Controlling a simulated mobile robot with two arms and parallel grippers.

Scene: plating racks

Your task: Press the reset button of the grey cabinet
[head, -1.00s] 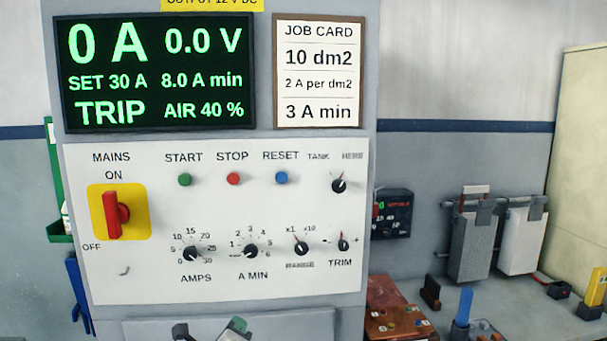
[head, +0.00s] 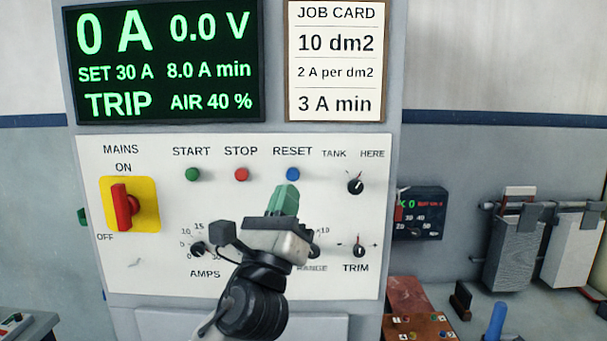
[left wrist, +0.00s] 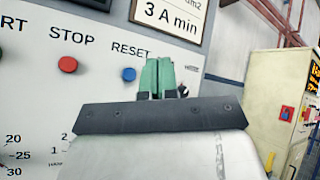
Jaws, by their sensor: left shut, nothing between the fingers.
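The grey cabinet (head: 390,60) has a white control panel (head: 150,262). Its blue reset button (head: 293,174) sits under the word RESET, right of the red stop button (head: 241,174) and green start button (head: 192,174). My left gripper (head: 287,194) is shut and empty, its green fingertips just below the blue button in the head view. In the left wrist view the blue reset button (left wrist: 129,74) lies left of the green fingertips (left wrist: 157,75), with a gap in the picture. Contact does not show. The display (head: 165,60) reads TRIP, 0 A and 0.0 V. My right gripper is not in view.
The red mains switch (head: 125,207) on its yellow plate is at the panel's left. Black knobs, such as the tank knob (head: 355,186), are near my left gripper, and my arm hides some. A bench (head: 560,315) with several items stands at right.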

